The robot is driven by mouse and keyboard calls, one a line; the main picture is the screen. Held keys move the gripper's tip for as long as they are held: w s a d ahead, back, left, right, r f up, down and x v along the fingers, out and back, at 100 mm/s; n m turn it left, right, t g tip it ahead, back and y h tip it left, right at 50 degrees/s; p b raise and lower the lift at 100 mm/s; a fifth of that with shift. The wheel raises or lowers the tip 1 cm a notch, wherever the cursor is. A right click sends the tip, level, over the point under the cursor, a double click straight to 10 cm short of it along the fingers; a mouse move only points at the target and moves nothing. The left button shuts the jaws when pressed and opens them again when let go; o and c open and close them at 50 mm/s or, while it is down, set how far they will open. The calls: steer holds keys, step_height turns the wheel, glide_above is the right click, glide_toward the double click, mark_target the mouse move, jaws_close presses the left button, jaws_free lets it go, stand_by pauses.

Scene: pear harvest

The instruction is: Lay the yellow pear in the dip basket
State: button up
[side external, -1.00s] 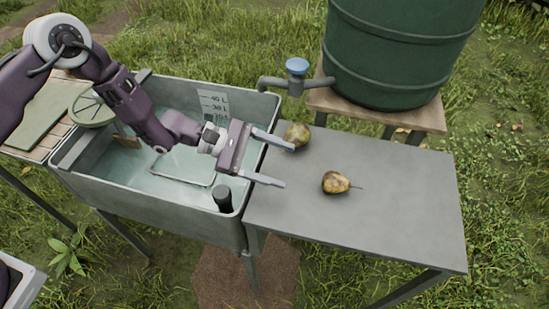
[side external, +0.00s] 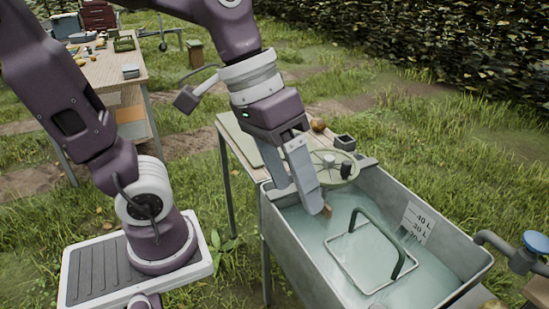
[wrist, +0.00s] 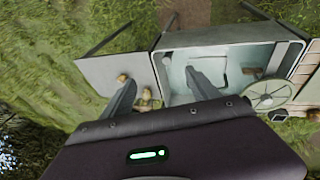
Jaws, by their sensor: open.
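The grey basin (side external: 281,235) holds water, and the dip basket, a wire frame with a dark green handle (side external: 404,262), lies in it. My gripper (side external: 303,196) is open and points down over the basin's near-left end, apart from the basket. In the wrist view my gripper (wrist: 160,78) has nothing between its fingers. A yellowish-brown pear (wrist: 122,78) lies on the grey side table (wrist: 100,68), with another pear shape (wrist: 147,94) near its edge. I cannot tell which is the yellow pear.
A pale green wheel (side external: 322,172) lies at the basin's far-left end. A small dark cup (side external: 345,141) and an orange-brown fruit (side external: 317,124) stand behind it on a wooden bench. A tap (side external: 500,246) is at the right. A cluttered table (side external: 110,68) stands far left.

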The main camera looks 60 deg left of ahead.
steer(key=s+a+t+y, duration=0.1)
steer(key=a, duration=0.1)
steer(key=s+a+t+y, duration=0.1)
steer(key=s+a, duration=0.1)
steer(key=a, duration=0.1)
steer(key=s+a+y, duration=0.1)
steer(key=a, duration=0.2)
steer(key=shift+s+f+m+t, duration=0.15)
steer(key=shift+s+m+t, duration=0.15)
steer(key=shift+s+t, duration=0.1)
steer(key=shift+c, duration=1.2)
steer(key=shift+w, duration=0.1)
